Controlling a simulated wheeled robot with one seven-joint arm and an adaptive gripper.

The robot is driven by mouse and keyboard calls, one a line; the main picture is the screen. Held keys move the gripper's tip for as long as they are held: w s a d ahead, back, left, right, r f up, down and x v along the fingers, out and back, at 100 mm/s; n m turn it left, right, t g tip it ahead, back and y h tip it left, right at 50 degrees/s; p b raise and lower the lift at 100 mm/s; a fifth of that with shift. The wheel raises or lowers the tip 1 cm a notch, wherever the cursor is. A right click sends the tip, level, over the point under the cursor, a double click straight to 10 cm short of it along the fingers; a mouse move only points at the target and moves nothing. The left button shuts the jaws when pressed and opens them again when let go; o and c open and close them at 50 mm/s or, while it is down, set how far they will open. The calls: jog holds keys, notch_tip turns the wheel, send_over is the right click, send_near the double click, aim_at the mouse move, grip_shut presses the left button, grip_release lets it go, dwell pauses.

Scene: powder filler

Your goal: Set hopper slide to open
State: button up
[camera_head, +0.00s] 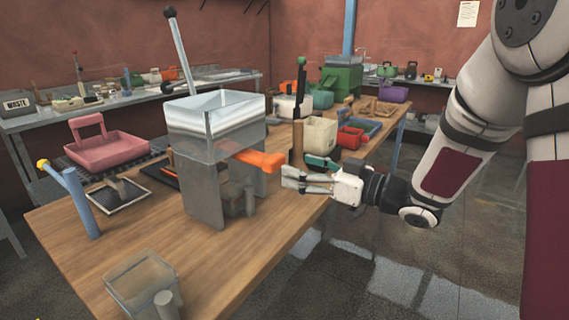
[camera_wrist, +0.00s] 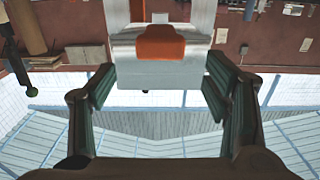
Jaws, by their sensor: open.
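The powder filler (camera_head: 215,130) stands on the wooden table, with a clear-walled hopper on top and grey side panels below. Its orange hopper slide (camera_head: 258,159) sticks out on the right, just under the hopper. My gripper (camera_head: 290,178) is open and empty, a little right of and below the slide's outer end, apart from it as far as I can tell. In the wrist view the slide's orange end (camera_wrist: 160,43) shows ahead, centred between the spread fingers of my gripper (camera_wrist: 158,88). The inner part of the slide is hidden inside the filler.
A blue post with a yellow knob (camera_head: 84,203) and a pink bin (camera_head: 105,148) stand left of the filler. A clear container (camera_head: 140,280) sits at the front. A cream bin (camera_head: 318,133) and other bins crowd behind. Right of the table edge is open floor.

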jog(key=v, duration=0.4)
jog(key=shift+s+d, duration=0.25)
jog(key=shift+d, duration=0.05)
jog(key=w+d+r+m+t+h+p, duration=0.2)
jog(key=d+r+m+t+h, duration=0.1)
jog(key=d+r+h, duration=0.4)
jog(key=s+d+r+m+g+h+p, duration=0.1)
jog(key=s+d+m+g+h+p, duration=0.1)
jog(key=s+d+m+h, duration=0.45)
jog(key=s+a+f+g+p, duration=0.1)
jog(key=s+a+g, duration=0.2)
jog(key=s, duration=1.1)
jog(key=s+a+g+p, duration=0.2)
jog(key=s+a+g, duration=0.1)
jog(key=s, duration=1.1)
jog(key=shift+a+f+m+g+h+p, duration=0.35)
jog(key=shift+f+m+g, duration=0.1)
jog(key=shift+g, duration=0.45)
